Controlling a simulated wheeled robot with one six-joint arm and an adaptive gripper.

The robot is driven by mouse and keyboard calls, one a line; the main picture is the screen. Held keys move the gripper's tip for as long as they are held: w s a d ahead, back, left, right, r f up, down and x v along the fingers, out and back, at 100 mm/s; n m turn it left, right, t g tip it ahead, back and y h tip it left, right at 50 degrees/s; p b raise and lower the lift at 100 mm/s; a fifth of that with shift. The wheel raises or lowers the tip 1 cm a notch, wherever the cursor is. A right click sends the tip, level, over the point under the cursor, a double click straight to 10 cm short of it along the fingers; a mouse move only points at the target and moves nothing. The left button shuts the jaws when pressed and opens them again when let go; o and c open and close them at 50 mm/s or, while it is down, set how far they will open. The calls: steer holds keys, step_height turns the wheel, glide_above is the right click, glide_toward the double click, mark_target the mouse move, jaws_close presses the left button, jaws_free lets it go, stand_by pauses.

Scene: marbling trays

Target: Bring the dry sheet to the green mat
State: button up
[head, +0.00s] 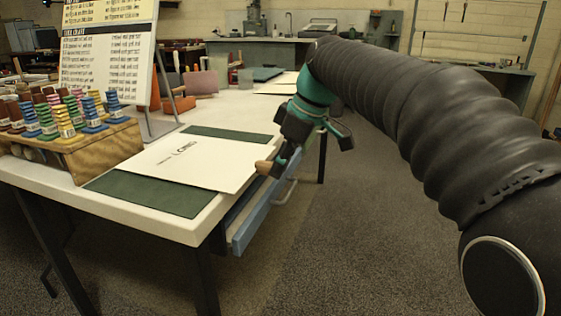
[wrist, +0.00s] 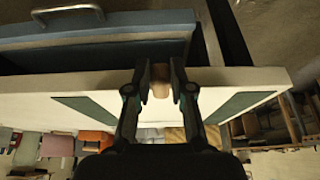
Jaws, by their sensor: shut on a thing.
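A white sheet (head: 215,172) with dark lettering lies across the green mat (head: 150,194) on the white table. Green shows on both sides of the sheet, also in the wrist view (wrist: 241,104). My gripper (head: 272,168) is at the sheet's right end, by the table edge. Its jaws are shut on a small tan block (head: 263,167), which shows between the fingers in the wrist view (wrist: 160,82). The block seems to touch the sheet's edge; I cannot tell whether it is fixed to it. The fingers hide part of the block.
A blue drawer (head: 265,212) with a handle stands open under the table edge below my gripper. A wooden rack (head: 95,150) of coloured spools stands left of the mat. A sign board (head: 105,55) stands behind it. The floor at the right is clear.

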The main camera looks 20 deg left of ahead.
steer(key=o, duration=1.3)
steer(key=shift+o, duration=0.2)
steer(key=shift+r, duration=0.15)
step_height(320, 180, up, 7)
steer(key=p, duration=0.6)
steer(key=shift+p, duration=0.35)
